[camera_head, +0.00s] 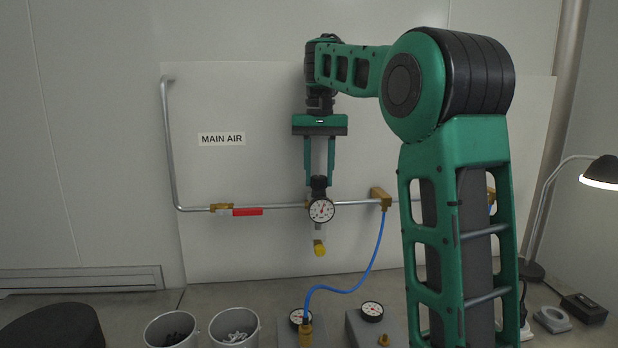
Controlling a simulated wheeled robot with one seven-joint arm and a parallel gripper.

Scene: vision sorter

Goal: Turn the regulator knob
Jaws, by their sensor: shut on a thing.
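The air regulator is mounted on a horizontal pipe in front of the white panel. Its black regulator knob (319,183) is at the top, with a round white-faced gauge (321,210) below it and a yellow fitting (319,248) at the bottom. My gripper (319,182) points straight down from above, its two green fingers on the left and right of the knob. It is shut on the knob. The fingertips partly cover the knob's sides, and its turn angle is too small to read.
A red-handled valve (247,212) sits on the pipe to the left. A blue hose (372,262) hangs from a brass block (381,198) to the bench. Two bins (234,328) and small gauges (372,311) stand below. A lamp (602,172) is at right. My arm hides the pipe's right part.

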